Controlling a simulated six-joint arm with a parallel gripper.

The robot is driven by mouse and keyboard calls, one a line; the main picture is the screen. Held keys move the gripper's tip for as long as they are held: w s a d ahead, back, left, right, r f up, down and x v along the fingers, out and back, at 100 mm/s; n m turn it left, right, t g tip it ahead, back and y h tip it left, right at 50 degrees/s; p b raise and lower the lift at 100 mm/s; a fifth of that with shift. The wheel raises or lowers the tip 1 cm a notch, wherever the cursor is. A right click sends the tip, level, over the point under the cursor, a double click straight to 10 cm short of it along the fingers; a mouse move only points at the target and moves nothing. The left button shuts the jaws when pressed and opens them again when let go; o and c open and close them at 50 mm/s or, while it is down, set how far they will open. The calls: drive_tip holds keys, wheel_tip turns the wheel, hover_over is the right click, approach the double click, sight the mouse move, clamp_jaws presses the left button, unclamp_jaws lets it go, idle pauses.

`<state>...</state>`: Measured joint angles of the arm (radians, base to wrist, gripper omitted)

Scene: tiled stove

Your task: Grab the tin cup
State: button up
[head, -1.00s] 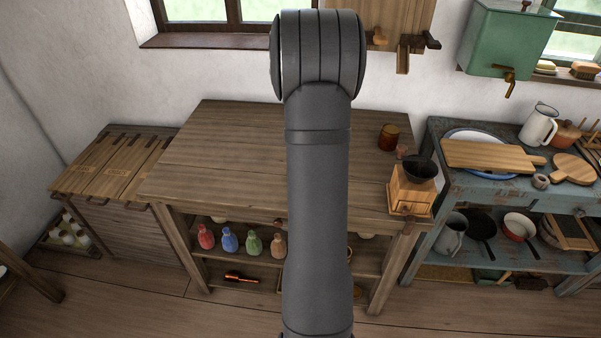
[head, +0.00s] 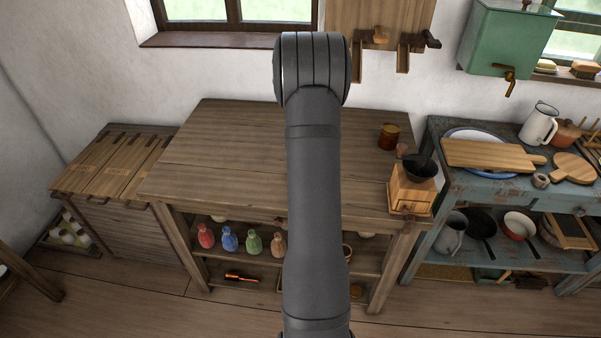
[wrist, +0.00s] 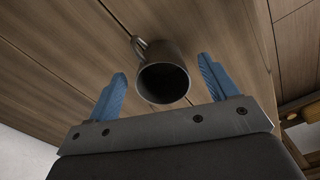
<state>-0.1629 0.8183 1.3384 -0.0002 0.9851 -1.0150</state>
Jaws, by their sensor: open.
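The tin cup (wrist: 166,58) shows in the wrist view as a dark grey mug with its handle at the upper left and its open mouth facing the camera. It is by the wooden tabletop (head: 215,150). My gripper (wrist: 165,75) is open, with blue fingers on the left and right of the cup's mouth. The cup shows between the fingers with gaps on both sides, and no touch is visible. In the head view my arm hides the cup and the gripper.
On the table's right side stand a brown jar (head: 388,136) and a wooden coffee grinder (head: 411,190). Coloured bottles (head: 229,239) stand on the shelf below. A blue bench (head: 447,165) with boards and a white jug (head: 538,124) is at the right. The tabletop's left side is clear.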

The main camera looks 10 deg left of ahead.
wheel_tip(320, 180, down, 3)
drive_tip(key=shift+f, duration=0.2)
drive_tip(key=c, duration=1.1)
drive_tip(key=shift+o, duration=0.2)
drive_tip(key=shift+r, duration=0.1)
